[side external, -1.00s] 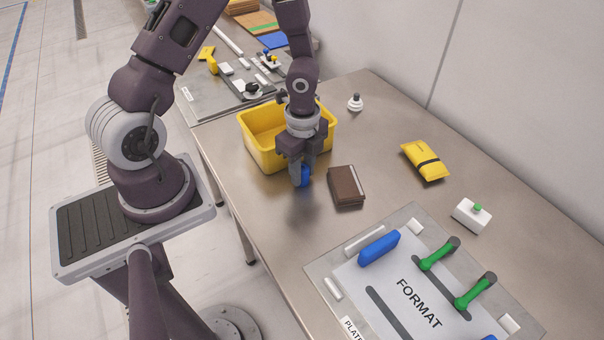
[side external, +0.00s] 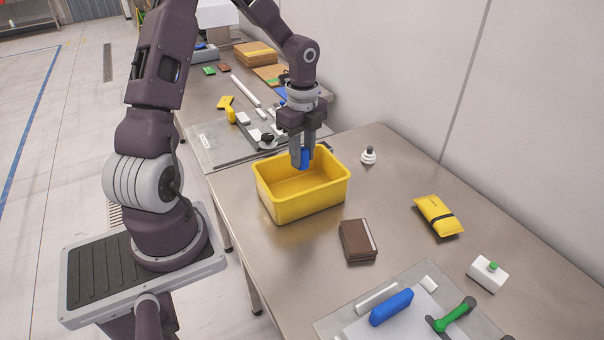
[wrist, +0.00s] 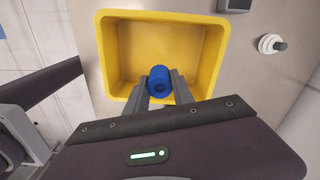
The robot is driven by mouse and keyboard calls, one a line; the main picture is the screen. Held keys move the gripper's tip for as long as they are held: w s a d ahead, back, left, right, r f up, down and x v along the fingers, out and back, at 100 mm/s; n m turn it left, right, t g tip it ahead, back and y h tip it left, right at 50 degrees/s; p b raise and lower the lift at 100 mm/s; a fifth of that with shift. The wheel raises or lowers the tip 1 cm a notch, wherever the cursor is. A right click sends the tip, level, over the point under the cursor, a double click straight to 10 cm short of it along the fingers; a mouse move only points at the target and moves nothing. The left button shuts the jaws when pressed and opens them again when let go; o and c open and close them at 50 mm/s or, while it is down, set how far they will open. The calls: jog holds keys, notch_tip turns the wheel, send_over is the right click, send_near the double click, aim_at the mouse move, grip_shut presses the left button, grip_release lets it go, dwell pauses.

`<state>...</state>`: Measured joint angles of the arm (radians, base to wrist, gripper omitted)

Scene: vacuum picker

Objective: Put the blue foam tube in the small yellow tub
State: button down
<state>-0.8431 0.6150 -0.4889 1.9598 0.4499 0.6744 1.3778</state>
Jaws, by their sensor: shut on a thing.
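My gripper (side external: 302,164) is shut on the blue foam tube (side external: 305,157). It holds the tube over the small yellow tub (side external: 300,207), toward the tub's back side in the side external view. How far the tube is above the tub floor is hard to tell.
A brown notebook (side external: 358,240) lies in front of the tub. A white knobbed piece (side external: 369,155) stands to its right, and a yellow pouch (side external: 438,215) lies farther right. A plate with a blue block (side external: 391,307) and green handle (side external: 452,315) is at the front.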

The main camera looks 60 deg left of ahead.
jog(key=f, duration=0.6)
jog(key=a+f, duration=0.1)
jog(key=f, duration=0.3)
jog(key=c, duration=1.1)
grip_release()
jog(key=shift+f, duration=0.1)
notch_tip(320, 180, up, 12)
jog(key=shift+r, duration=0.1)
jog(key=s+d+r+n+t+y, duration=0.1)
jog(key=s+d+r+n+y, duration=0.2)
jog(key=d+r, duration=0.45)
jog(key=s+d+r+n+t+h, duration=0.1)
jog(key=s+d+r+n, duration=0.2)
jog(key=s+n, duration=0.1)
jog(key=s+d+r+n+t+h, duration=0.1)
jog(key=s+d+r+n+t, duration=0.1)
jog(key=s, duration=0.4)
jog(key=s+d+r+n+t+h, duration=0.1)
jog(key=s+d+r+n, duration=0.3)
jog(key=s+d+n, duration=0.1)
jog(key=shift+d+r+n+t, duration=0.2)
jog(key=shift+d+n+t, duration=0.1)
jog(key=shift+d+n, duration=0.25)
